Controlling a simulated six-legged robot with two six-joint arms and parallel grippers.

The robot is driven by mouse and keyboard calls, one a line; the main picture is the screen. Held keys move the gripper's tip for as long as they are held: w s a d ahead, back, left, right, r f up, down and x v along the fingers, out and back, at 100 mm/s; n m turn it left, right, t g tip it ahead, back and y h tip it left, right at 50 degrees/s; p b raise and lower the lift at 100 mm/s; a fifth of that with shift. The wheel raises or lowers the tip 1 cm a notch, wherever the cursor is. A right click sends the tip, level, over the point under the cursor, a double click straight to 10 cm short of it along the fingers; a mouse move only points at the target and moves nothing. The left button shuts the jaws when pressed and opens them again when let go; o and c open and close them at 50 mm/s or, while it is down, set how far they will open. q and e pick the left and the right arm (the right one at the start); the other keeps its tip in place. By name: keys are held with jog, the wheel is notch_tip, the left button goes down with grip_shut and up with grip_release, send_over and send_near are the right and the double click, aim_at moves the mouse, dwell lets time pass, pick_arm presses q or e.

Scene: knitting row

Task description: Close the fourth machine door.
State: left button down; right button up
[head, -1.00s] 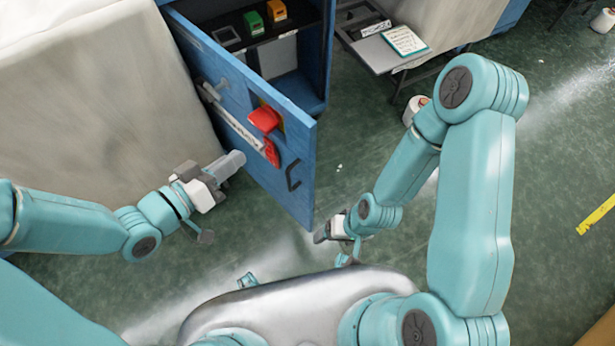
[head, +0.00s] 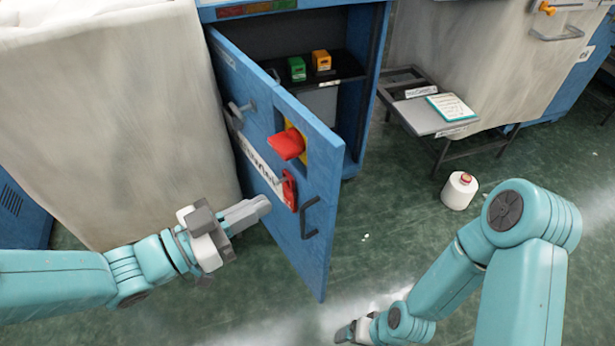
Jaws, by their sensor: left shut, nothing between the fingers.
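The blue machine door (head: 283,165) stands open in the middle of the head view, swung out from a blue cabinet (head: 365,95). It carries a red rotary switch (head: 289,144), a red tag or lock (head: 290,190), a dark pull handle (head: 310,218) and a grey lever (head: 238,112). My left gripper (head: 262,206) is shut and empty, just left of the door's outer face; I cannot tell whether it touches. My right gripper (head: 345,333) is low at the bottom edge, right of the door's lower corner. Its fingers are too small to read.
Inside the cabinet, a green block (head: 297,69) and an orange block (head: 321,61) sit on a dark shelf. A covered machine (head: 110,110) fills the left. Green floor lies between.

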aim_at(321, 176)
pick_arm(q)
jog(key=b+x, duration=0.1)
jog(key=x, duration=0.3)
jog(key=b+x, duration=0.1)
jog(key=x, duration=0.4)
jog(key=shift+d+f, duration=0.2)
jog(key=shift+w+d+r, duration=0.1)
jog(key=shift+w+d, duration=0.1)
jog(key=shift+d, duration=0.1)
jog(key=shift+d, duration=0.1)
